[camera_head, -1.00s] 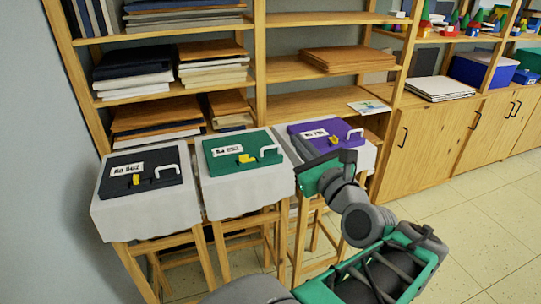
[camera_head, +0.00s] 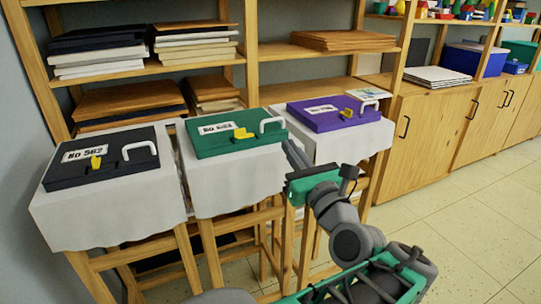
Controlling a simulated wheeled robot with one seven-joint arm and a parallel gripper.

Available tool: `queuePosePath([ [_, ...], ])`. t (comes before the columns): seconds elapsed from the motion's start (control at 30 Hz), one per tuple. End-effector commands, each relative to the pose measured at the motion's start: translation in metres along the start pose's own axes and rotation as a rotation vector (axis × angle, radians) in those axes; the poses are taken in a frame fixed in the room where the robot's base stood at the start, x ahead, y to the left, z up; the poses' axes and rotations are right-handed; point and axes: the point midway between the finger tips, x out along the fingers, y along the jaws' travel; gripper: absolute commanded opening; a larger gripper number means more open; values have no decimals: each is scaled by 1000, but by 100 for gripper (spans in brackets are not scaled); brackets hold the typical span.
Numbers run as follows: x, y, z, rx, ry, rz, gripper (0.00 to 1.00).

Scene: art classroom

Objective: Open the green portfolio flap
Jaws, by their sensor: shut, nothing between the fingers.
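The green portfolio (camera_head: 217,137) lies closed on the middle cloth-covered stand, with a white label, a yellow latch (camera_head: 243,135) and a white handle (camera_head: 271,126) on its top. My gripper (camera_head: 294,155) is shut and empty, just right of and in front of the green portfolio's right edge, beside the gap to the purple one. I cannot tell whether it touches the cloth. A black portfolio (camera_head: 77,174) lies closed on the left stand and a purple portfolio (camera_head: 331,118) on the right stand. Both have the same kind of label, latch and handle.
Wooden shelves (camera_head: 252,60) with stacked boards stand close behind the stands. A wooden cabinet (camera_head: 426,135) runs along the back right. The tiled floor (camera_head: 470,220) at the right is free. A grey wall (camera_head: 15,130) bounds the left.

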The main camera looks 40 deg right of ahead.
Motion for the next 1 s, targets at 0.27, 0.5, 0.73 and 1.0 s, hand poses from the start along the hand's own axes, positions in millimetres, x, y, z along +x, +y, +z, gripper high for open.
queuePosePath([
  [0.27,4,-2,-16,5,-2,1,0],
  [0.5,38,1,-22,-1,1,8,0],
  [0.73,82,1,-23,0,0,5,0],
  [1.0,96,0,-22,-1,0,0,0],
])
